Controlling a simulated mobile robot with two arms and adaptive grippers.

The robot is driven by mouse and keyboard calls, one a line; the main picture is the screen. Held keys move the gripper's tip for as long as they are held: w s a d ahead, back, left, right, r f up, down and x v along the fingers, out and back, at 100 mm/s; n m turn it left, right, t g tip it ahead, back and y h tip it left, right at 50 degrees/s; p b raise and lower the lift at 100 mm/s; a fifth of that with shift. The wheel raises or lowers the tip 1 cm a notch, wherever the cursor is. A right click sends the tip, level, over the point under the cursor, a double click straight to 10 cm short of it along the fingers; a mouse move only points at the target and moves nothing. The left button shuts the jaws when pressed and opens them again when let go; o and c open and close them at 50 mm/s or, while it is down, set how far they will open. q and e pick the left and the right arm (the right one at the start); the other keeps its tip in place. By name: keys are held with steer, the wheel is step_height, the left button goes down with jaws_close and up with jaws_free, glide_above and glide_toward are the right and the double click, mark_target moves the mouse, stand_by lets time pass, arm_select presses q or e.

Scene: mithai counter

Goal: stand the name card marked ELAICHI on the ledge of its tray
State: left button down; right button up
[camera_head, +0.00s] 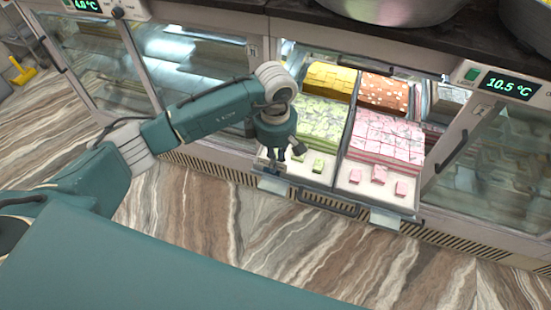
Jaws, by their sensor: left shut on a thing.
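My left gripper (283,152) points down over the front left corner of the pulled-out display drawer, beside the green sweets. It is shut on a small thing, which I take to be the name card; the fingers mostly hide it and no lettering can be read. The tray of green sweets (320,120) is at the left of the drawer, with a few loose green pieces on its pale front strip. A small pale ledge (272,186) juts out below this tray's front edge. My right gripper is not in view.
A tray of pink sweets (388,138) is to the right, with a similar pale ledge (385,221) in front. Yellow sweets (331,78) and orange-brown sweets (384,91) are behind. Glass cases flank the drawer. Metal bowls (390,10) stand on the dark countertop. The striped floor in front is clear.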

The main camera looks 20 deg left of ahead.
arm_select(q)
step_height(320, 180, down, 3)
steer(key=shift+f+b, duration=0.2)
steer(key=shift+b, duration=0.55)
step_height(320, 180, down, 3)
steer(key=shift+r+b, duration=0.15)
steer(key=shift+b, duration=0.65)
steer(key=shift+f+b, duration=0.8)
steer(key=shift+f, duration=0.05)
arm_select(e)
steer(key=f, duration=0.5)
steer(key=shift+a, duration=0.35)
arm_select(q)
steer(key=c, duration=1.8)
jaws_free()
steer(key=shift+o, duration=0.2)
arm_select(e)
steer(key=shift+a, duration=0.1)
